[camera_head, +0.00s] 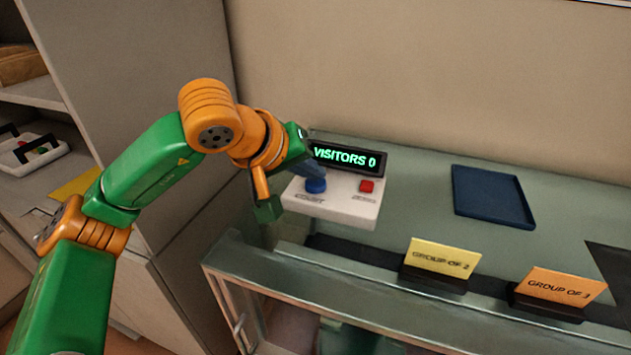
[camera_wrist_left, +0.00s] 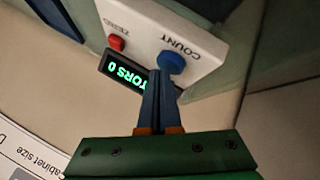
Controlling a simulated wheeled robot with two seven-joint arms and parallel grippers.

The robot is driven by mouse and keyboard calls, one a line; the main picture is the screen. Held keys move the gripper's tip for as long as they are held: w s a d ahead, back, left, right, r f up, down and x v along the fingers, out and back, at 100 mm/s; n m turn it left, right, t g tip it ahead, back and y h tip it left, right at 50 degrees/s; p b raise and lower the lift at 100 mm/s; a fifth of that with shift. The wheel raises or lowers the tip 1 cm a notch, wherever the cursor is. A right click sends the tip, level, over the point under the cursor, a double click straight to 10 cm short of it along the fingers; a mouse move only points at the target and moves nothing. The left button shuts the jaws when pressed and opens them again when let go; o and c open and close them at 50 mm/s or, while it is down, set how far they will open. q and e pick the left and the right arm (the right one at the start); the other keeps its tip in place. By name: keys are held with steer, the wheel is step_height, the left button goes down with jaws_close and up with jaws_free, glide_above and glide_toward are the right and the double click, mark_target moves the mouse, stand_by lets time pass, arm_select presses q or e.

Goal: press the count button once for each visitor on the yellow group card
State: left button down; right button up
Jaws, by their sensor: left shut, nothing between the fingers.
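The white counter box (camera_head: 335,208) stands on the glass case, with a blue COUNT button (camera_head: 316,186) and a red zero button (camera_head: 366,186). Its display (camera_head: 347,158) reads VISITORS 0. The yellow card (camera_head: 443,258) reads GROUP OF 2. My left gripper (camera_head: 314,172) is shut and empty, its fingertips close to the blue button. In the left wrist view the gripper (camera_wrist_left: 158,78) points at the blue button (camera_wrist_left: 172,63), its tips beside it in the picture; I cannot tell the gap. The red button (camera_wrist_left: 116,44) also shows there. My right gripper is out of view.
An orange card (camera_head: 560,286) reading GROUP OF 3 stands right of the yellow one. A dark blue tray (camera_head: 492,197) lies behind the cards. A wall closes off the back, and a cabinet stands at left. Clear glass lies between box and tray.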

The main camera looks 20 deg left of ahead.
mark_target(312, 186)
arm_select(q)
steer(key=shift+f, duration=0.3)
stand_by(0.5)
steer(key=shift+r+p, duration=0.5)
steer(key=shift+r, duration=0.4)
step_height(312, 186, up, 5)
steer(key=p, duration=0.4)
steer(key=shift+r+p, duration=0.1)
steer(key=shift+p, duration=0.2)
stand_by(1.9)
